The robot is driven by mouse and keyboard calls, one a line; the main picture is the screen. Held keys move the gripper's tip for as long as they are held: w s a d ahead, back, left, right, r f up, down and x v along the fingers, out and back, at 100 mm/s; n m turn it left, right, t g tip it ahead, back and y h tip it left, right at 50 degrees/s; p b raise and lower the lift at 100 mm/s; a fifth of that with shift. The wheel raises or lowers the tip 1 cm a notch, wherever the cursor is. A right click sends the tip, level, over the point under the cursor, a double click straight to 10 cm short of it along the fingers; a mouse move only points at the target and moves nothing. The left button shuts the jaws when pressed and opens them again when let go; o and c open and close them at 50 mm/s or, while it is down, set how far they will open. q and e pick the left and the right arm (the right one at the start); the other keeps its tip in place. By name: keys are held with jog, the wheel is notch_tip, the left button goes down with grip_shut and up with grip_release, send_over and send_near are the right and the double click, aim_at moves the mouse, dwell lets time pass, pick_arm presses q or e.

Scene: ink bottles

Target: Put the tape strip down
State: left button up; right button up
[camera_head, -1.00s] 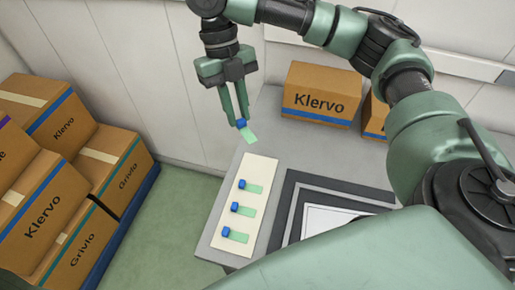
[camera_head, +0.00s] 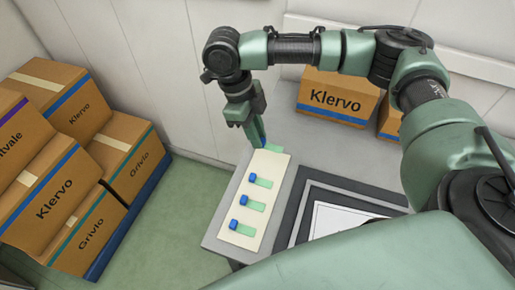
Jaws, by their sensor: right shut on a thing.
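My right gripper (camera_head: 262,142) is shut on a green tape strip (camera_head: 273,147) with a blue tab. The fingers hide most of the tab. The gripper points down over the far end of a cream board (camera_head: 268,168). The held strip is at the board's far edge; I cannot tell whether it touches. Three other green strips with blue tabs lie in a row on the board: a far one (camera_head: 263,183), a middle one (camera_head: 256,206) and a near one (camera_head: 246,230). My left gripper is not in view.
The board lies on a grey table (camera_head: 222,222) near its left edge. To its right are dark flat frames (camera_head: 290,212) and a white sheet (camera_head: 335,218). A Klervo box (camera_head: 338,98) stands at the back. Several cartons (camera_head: 62,195) are stacked on the left.

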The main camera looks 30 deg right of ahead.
aim_at(261, 160)
jog(key=shift+f, duration=3.35)
jog(key=shift+f, duration=0.1)
jog(key=o, duration=0.8)
jog(key=shift+o, duration=0.2)
jog(key=b+v, duration=0.1)
jog(key=v, duration=1.1)
